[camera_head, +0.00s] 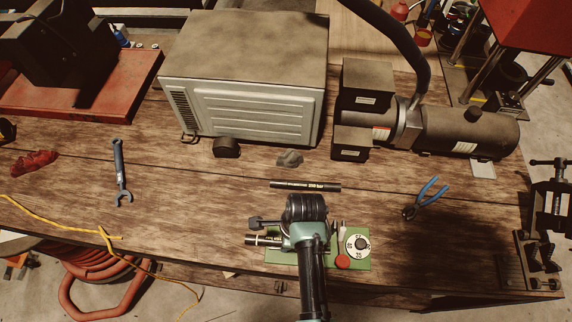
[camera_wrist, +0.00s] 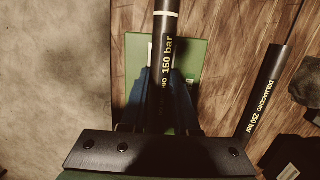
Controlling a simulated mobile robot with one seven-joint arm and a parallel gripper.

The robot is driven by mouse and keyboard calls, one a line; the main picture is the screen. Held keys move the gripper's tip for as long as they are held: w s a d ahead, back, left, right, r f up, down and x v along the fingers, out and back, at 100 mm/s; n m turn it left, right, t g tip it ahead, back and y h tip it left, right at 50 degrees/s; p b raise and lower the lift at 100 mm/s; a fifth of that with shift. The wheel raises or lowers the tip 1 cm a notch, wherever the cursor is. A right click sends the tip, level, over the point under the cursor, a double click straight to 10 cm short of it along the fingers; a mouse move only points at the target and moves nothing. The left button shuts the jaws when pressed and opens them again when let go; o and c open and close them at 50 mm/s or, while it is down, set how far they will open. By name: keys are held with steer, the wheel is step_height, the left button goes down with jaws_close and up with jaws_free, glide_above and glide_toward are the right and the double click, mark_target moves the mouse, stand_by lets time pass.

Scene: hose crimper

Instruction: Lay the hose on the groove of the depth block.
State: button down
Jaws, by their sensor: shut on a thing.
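My gripper (camera_wrist: 165,98) is shut on the black hose marked 150 bar (camera_wrist: 168,50), which has a white ring near its end. In the head view the hose's end (camera_head: 262,240) sticks out left of my wrist, over the left part of a green block (camera_head: 275,258). The wrist view shows the green block (camera_wrist: 194,58) below the hose. The hose runs along the block's length; I cannot tell whether it touches it. The groove is hidden by the hose and gripper. My wrist hides the block's middle in the head view.
A second black hose, marked 250 bar (camera_head: 305,186), lies behind the block. A white dial (camera_head: 351,246) and red knob (camera_head: 342,262) sit at the block's right. Blue pliers (camera_head: 428,195) lie right, a wrench (camera_head: 120,175) left. A grey box (camera_head: 245,95) and a motor (camera_head: 455,130) stand behind.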

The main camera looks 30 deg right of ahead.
steer(key=shift+f, duration=0.1)
steer(key=c, duration=0.6)
jaws_free()
step_height(320, 180, up, 6)
steer(key=p, duration=0.6)
steer(key=shift+f, duration=0.15)
steer(key=shift+r, duration=1.2)
